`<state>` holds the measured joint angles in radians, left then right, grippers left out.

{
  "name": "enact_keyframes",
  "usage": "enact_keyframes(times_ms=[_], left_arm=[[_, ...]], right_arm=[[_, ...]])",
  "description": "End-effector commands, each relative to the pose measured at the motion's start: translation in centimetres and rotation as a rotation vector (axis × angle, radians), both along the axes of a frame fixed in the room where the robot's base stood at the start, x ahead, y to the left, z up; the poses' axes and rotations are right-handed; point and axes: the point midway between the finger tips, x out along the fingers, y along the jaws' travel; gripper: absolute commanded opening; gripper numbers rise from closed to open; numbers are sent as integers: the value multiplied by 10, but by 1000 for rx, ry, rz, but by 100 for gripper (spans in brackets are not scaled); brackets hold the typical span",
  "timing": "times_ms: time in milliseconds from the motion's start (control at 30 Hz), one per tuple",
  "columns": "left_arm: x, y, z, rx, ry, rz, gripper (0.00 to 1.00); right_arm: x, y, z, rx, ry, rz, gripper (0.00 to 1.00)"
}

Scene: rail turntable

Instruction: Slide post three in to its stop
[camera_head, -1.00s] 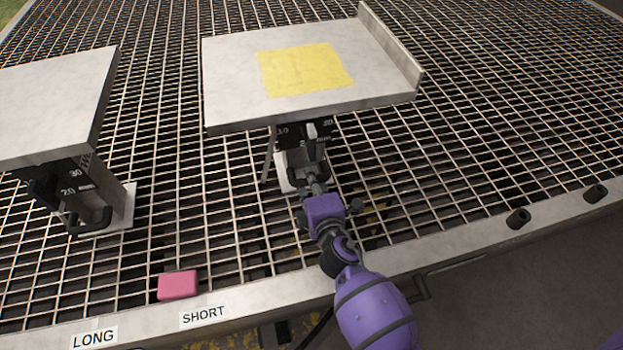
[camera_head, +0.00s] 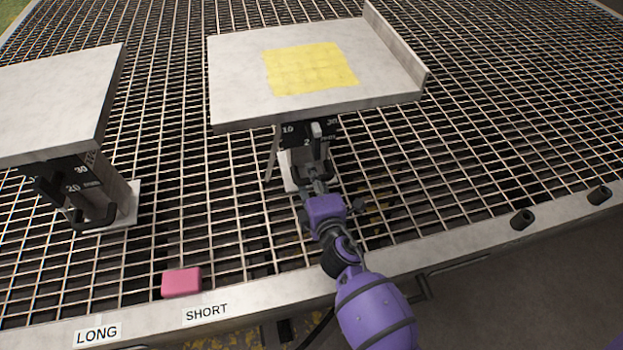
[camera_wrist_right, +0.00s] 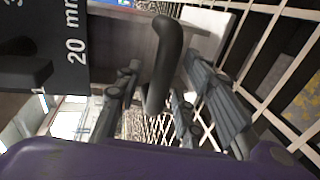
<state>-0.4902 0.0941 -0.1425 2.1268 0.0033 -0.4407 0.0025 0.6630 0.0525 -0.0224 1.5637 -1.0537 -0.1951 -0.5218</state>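A post (camera_head: 305,160) stands under the middle grey plate (camera_head: 235,100), which bears a yellow square (camera_head: 310,68). Its black scale is marked 10 and 30, with a light-tipped lever in front. My right gripper (camera_head: 317,176) is at the low front of this post. In the right wrist view, a black handle (camera_wrist_right: 167,60) rises between the two fingers of the right gripper (camera_wrist_right: 165,100). The fingers are open with gaps on both sides of the handle. No number on the post shows whether it is post three. My left gripper is out of view.
A second post (camera_head: 98,195) with a black handle stands under the left plate (camera_head: 50,105). A pink block (camera_head: 182,282) lies near the front rail (camera_head: 260,300), by the LONG and SHORT labels. Black stubs (camera_head: 522,219) sit on the rail at right. The open grating is clear at right.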

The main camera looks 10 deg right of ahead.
Motion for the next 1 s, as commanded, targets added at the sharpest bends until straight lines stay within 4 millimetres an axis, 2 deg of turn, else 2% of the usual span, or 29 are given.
enact_keyframes(times_ms=[300,500,1000], left_arm=[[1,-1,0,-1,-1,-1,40],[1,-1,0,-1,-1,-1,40],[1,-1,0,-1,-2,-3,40]], right_arm=[[-47,-2,8,0,3,0,36],[-69,-1,14,1,2,2,36],[-73,-1,15,0,1,2,36]])
